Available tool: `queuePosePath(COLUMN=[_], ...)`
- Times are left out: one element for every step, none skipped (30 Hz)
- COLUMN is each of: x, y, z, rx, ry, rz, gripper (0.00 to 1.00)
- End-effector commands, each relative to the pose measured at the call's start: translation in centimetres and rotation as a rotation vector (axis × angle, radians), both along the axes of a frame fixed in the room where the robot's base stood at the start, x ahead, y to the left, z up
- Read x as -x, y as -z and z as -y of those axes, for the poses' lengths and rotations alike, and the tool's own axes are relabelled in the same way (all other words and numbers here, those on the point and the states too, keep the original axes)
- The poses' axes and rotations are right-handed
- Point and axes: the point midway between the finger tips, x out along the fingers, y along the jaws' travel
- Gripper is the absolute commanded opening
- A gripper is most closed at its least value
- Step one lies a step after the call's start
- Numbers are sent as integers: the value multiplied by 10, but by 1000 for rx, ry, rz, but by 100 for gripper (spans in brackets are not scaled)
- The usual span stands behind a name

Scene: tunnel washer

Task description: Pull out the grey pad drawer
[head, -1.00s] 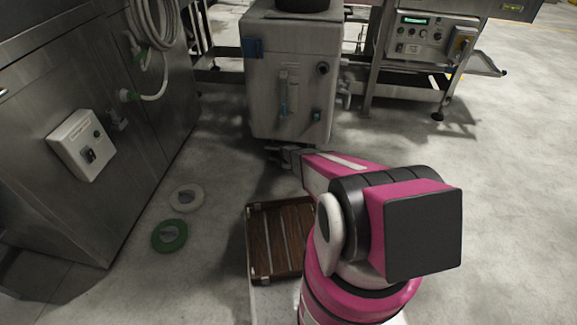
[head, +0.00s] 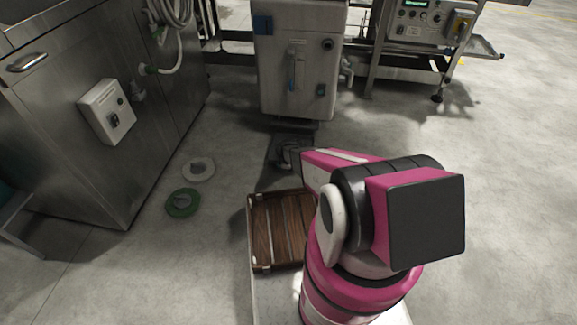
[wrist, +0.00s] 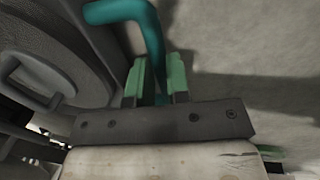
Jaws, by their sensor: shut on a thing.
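The grey pad drawer (head: 276,151) sticks out low on the floor side, in front of the pale cabinet (head: 300,65), in the head view. In the wrist view the drawer (wrist: 75,45) fills the left side, with a round grey pad or disc (wrist: 45,80) in it. A bent teal handle (wrist: 125,11) runs along the drawer's edge and down between the fingers. My gripper (wrist: 157,80), with green fingertips, is shut on this handle. In the head view my gripper (head: 291,152) is small and dark, and its grip is hard to make out.
A brown slatted crate (head: 250,235) stands close by, near my arm. A steel machine (head: 60,75) stands at left, a control panel (head: 415,27) at back right. The right floor is open.

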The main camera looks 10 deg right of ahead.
Motion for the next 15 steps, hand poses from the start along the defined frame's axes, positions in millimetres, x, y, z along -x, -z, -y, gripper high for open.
queuePosePath(x=[2,3,3,3,3,3,3,3,3,3,3,3,3,3,3], y=[-1,-1,-1,-1,-1,-1,-1,0,-1,0,0,0,0,0,0], z=[-1,-1,-1,-1,-1,-1,-1,-1,-1,-1,-1,-1,-1,-1,-1], rx=[0,0,0,0,0,0,0,0,0,0,0,0,0,0,0], ry=[0,0,0,0,0,0,0,0,0,0,0,0,0,0,0], rz=[0,1,1,1,1,1,1,1,1,1,1,1,1,1,1], gripper=[0,0,0,0,0,0,0,0,0,0,0,20,30,39,42])
